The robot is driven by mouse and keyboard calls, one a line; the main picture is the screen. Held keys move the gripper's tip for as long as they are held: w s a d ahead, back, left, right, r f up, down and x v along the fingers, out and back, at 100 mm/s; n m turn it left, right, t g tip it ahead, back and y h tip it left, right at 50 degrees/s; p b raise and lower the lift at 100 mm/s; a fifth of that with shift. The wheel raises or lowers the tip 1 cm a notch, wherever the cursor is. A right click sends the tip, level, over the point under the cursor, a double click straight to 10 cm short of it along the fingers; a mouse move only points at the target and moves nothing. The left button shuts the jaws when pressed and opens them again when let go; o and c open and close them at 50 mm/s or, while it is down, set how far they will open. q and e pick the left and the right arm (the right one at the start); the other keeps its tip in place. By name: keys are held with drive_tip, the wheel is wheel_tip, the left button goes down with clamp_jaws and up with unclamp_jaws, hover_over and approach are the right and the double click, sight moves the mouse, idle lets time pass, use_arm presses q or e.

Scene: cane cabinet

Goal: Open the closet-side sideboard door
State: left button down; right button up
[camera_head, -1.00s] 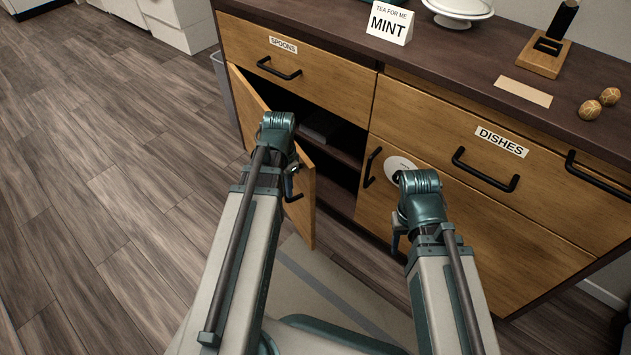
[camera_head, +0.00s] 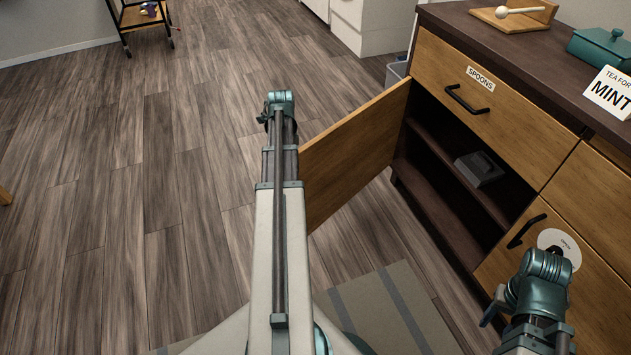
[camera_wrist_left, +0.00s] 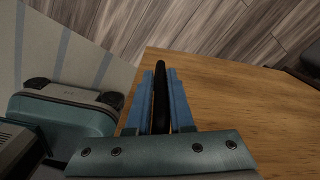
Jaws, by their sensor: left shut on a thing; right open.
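The left sideboard door (camera_head: 355,150) is wooden and swung wide open, with the dark compartment behind it exposed. The same door panel (camera_wrist_left: 245,110) fills the right of the left wrist view. My left gripper (camera_wrist_left: 160,95) is shut on the black door handle (camera_wrist_left: 161,85), which runs between its blue fingers. In the head view my left arm hides the handle and the left fingers. My right gripper (camera_head: 493,306) is open and empty in front of the neighbouring closed door (camera_head: 500,265), by its black handle.
A dark grey box (camera_head: 478,168) sits on the compartment's shelf. The spoons drawer (camera_head: 490,95) above is closed.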

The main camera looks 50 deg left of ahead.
use_arm(q)
drive_tip(key=w+a, duration=0.3)
drive_tip(key=a, duration=1)
drive_tip(key=w+a, duration=0.4)
drive_tip(key=a, duration=0.9)
drive_tip(key=shift+w+a, duration=0.2)
drive_tip(key=shift+a, duration=0.05)
drive_tip(key=c, duration=0.8)
unclamp_jaws()
drive_tip(key=shift+w+d, duration=0.1)
drive_tip(key=shift+w, duration=0.05)
drive_tip(key=shift+c, duration=0.2)
drive_tip(key=shift+s+r, duration=0.15)
drive_tip(key=shift+s, duration=0.05)
